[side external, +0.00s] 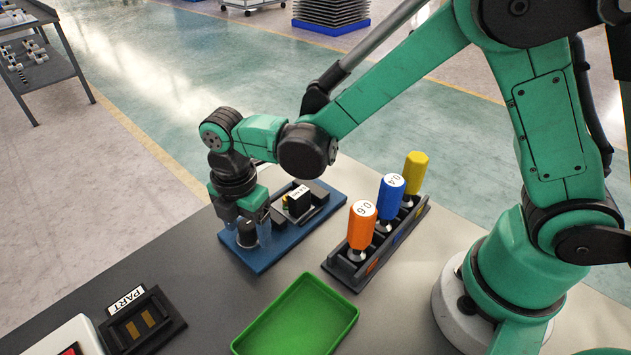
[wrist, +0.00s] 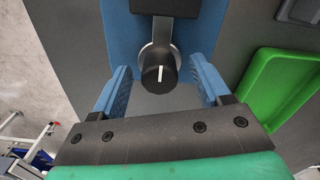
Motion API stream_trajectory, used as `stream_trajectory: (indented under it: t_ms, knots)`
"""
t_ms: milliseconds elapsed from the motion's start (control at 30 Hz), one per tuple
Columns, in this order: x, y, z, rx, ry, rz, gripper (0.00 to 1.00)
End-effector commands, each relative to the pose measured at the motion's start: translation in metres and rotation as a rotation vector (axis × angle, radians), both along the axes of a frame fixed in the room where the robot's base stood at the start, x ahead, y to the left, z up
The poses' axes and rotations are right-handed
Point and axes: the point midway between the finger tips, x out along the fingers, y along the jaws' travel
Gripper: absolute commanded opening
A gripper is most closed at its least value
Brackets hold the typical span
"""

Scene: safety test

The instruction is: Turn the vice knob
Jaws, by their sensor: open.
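The vice knob (wrist: 160,69) is a black round knob with a white line on its face, in the upper middle of the wrist view. It sits at the end of the vice on a blue base plate (side external: 262,262). In the side view the knob (side external: 247,236) is partly hidden behind my fingers. My gripper (wrist: 161,88) is open, with one blue ribbed finger on each side of the knob and a visible gap to it on both sides. In the side view my gripper (side external: 248,228) points down over the front left end of the blue plate. A black part with a white label (side external: 299,198) sits in the vice.
A rack (side external: 343,268) with orange, blue and yellow handled tools stands right of the vice. A green tray (side external: 297,318) lies in front. A black holder labelled PART (side external: 145,325) and a white box (side external: 72,338) are at the front left.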

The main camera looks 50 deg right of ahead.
Motion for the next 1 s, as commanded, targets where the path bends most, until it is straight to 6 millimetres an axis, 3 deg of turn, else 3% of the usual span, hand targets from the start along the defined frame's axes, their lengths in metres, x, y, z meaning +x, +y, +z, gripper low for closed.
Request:
stream_trajectory:
  t_ms: [300, 533, 1000]
  knots:
    - [-0.0001, -0.0002, -0.0034, 0.000, -0.001, -0.001, 0.67]
    - [-0.0001, -0.0002, -0.0032, 0.000, 0.000, -0.002, 0.02]
    - [-0.0002, -0.0001, -0.0032, 0.000, 0.001, -0.090, 0.00]
